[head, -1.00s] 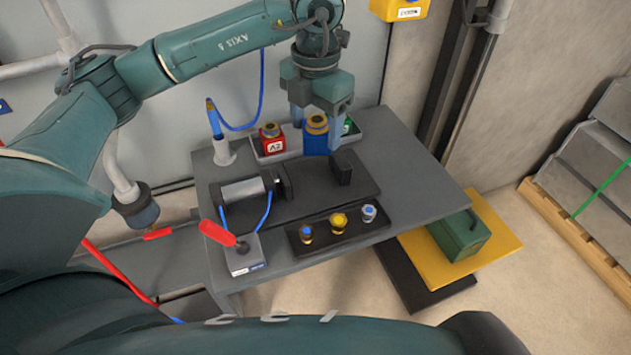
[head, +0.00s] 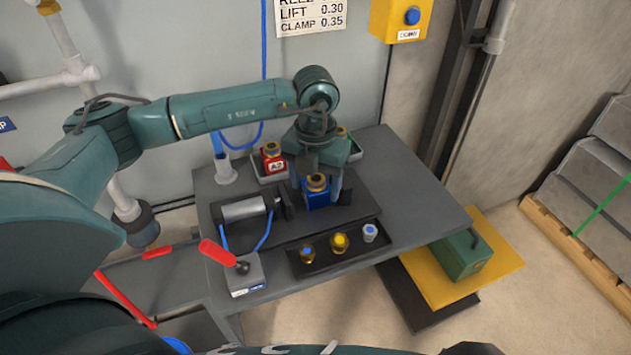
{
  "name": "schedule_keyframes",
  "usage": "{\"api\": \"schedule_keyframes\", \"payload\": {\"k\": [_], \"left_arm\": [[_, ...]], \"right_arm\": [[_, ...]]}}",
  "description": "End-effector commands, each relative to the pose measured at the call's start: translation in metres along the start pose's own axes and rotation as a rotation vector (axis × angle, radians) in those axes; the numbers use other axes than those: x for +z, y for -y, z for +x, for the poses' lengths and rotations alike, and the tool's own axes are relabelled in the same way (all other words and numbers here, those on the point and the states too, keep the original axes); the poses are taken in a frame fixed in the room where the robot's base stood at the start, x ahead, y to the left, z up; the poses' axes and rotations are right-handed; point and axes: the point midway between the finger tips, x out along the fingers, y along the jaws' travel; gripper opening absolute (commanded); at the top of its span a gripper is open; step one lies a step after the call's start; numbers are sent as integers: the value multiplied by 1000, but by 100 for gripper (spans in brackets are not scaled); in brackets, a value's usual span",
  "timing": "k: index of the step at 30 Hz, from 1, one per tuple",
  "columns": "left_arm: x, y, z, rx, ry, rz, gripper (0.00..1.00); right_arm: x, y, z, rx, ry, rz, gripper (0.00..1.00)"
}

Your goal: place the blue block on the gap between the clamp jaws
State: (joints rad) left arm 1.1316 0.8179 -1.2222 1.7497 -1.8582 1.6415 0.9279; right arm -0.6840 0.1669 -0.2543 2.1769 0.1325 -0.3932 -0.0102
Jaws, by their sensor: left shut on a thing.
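The blue block (head: 317,197), with a brass-coloured round top, is in the grasp of my left gripper (head: 317,186), which is shut on it and points down. The block is over the black clamp base, in the gap between the left clamp jaw (head: 284,204) and the right clamp jaw (head: 347,196). The gripper hides part of the jaws. I cannot tell whether the block touches the base or hangs just above it. My right gripper is not in view.
A red block (head: 273,163) marked A2 stands in the grey tray (head: 263,178) behind. A cylinder (head: 244,209) lies left of the jaws. A red-handled lever box (head: 246,278) and a dark tray (head: 318,261) with small fittings are in front. The table's right side is clear.

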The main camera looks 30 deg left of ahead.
Motion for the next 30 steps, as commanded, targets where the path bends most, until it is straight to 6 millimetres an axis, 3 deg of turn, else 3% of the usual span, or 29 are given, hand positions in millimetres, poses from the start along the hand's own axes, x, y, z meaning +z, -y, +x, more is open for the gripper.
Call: {"api": "schedule_keyframes", "payload": {"k": [11,12,15,25,30], "left_arm": [[0,1,7,-2,2,1,32],[0,0,7,-1,1,1,65],[0,0,6,-1,1,1,72],[1,0,-1,-2,3,1,72],[2,0,-29,-2,7,1,72]], "right_arm": [[4,0,2,-1,2,4,42],[4,0,2,-2,1,6,42],[3,0,1,-3,1,6,42],[-4,1,-1,-1,-6,0,42],[-2,0,0,-1,-7,0,42]]}}
